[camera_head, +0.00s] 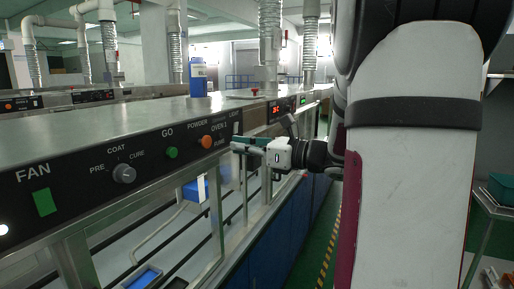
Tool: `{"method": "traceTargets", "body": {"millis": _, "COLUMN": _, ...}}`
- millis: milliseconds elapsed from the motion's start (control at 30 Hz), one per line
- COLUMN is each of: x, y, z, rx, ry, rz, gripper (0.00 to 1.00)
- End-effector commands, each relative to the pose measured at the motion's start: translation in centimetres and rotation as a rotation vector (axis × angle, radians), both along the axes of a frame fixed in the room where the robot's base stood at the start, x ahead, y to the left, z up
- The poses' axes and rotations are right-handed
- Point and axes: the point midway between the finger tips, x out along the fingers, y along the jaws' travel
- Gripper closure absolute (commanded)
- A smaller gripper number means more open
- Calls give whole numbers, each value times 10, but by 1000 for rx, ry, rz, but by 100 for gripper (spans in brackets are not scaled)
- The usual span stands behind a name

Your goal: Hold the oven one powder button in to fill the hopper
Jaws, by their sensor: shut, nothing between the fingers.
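The oven one control panel (150,160) runs along the left side. The fingertips are just right of the orange button, with a small gap in the picture. They cover part of the panel below the LIGHT label. I cannot tell whether they touch the panel. The hopper cannot be made out.
A green GO button (171,153), a grey knob (124,174) and a green FAN switch (44,202) are further left. A blue container (198,80) stands on the oven top. A red display (276,108) is beyond. My arm blocks much of the right side.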

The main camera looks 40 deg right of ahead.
Motion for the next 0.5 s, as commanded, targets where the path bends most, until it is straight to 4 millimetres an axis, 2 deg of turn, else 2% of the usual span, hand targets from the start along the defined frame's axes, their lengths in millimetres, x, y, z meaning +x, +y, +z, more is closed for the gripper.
{"method": "traceTargets", "body": {"millis": 200, "x": 37, "y": 14, "z": 0, "rx": 1, "ry": 0, "rz": 3, "gripper": 100}}
{"method": "traceTargets", "body": {"millis": 500, "x": 61, "y": 22, "z": -1, "rx": 1, "ry": 1, "rz": 0, "gripper": 100}}
